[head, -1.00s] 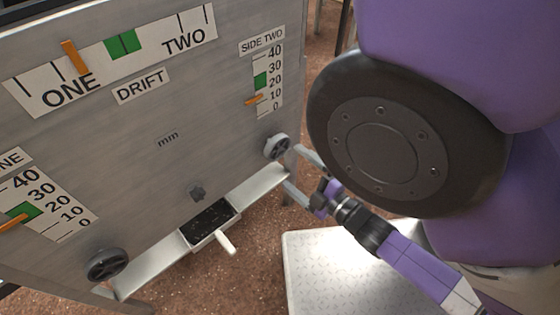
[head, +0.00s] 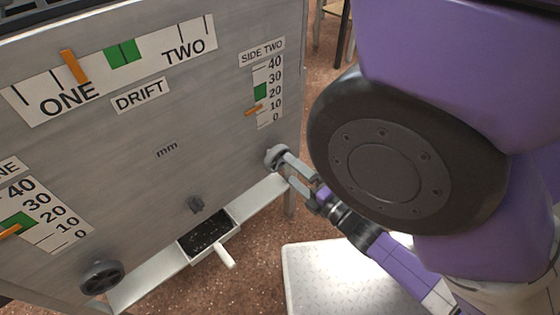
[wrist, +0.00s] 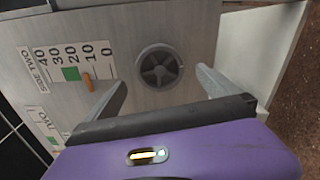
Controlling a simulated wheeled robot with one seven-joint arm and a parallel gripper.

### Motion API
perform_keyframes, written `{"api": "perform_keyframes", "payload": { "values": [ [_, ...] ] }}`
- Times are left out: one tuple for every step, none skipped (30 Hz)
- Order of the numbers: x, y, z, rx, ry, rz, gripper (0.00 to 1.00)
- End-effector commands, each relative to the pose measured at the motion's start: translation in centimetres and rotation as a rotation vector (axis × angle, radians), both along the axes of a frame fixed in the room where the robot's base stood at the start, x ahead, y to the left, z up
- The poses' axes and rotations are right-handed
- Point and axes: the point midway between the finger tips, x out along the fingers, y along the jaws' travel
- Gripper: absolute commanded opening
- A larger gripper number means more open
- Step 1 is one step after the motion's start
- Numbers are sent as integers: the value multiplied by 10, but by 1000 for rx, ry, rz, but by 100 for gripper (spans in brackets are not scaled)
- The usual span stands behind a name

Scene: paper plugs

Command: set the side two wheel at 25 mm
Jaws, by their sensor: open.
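The side two wheel (head: 275,156) is a small dark grey handwheel low on the right of the grey panel; it also shows in the wrist view (wrist: 159,68). The side two scale (head: 266,92) above it runs from 0 to 40, with a green band (wrist: 71,74) around 20 to 25. Its orange pointer (head: 253,110) stands a little above 10, below the green; it also shows in the wrist view (wrist: 88,82). My gripper (head: 286,171) is open at the wheel. In the wrist view the fingers (wrist: 160,88) stand either side of the wheel, with nothing gripped.
The drift scale (head: 118,62) spans the panel's top. The side one wheel (head: 101,277) and its scale (head: 32,215) are at lower left. A small black tray with a white handle (head: 208,237) and a ledge lie below. A pale plate (head: 330,275) lies on the floor.

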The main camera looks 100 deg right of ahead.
Motion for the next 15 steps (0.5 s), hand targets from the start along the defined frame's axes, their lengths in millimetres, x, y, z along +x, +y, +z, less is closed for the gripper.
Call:
{"api": "perform_keyframes", "payload": {
  "values": [
    [3,-3,0,-1,-1,0,100],
    [4,-5,0,0,-1,0,100],
    [5,-6,0,0,-1,0,100],
    [5,-7,0,1,-1,0,100],
    [6,-7,0,1,-1,0,100],
    [6,-8,0,1,-1,0,100],
    [6,-8,0,1,-1,0,100],
    [6,-9,0,1,-1,0,100],
    [7,-9,0,1,-1,0,100],
    [7,-9,0,1,0,0,100],
    [6,-9,0,1,0,0,100],
    [6,-9,0,1,0,0,100],
    [6,-9,0,1,0,0,100],
    [6,-9,0,1,0,0,100],
    [6,-9,0,3,-2,0,100]
  ]
}}
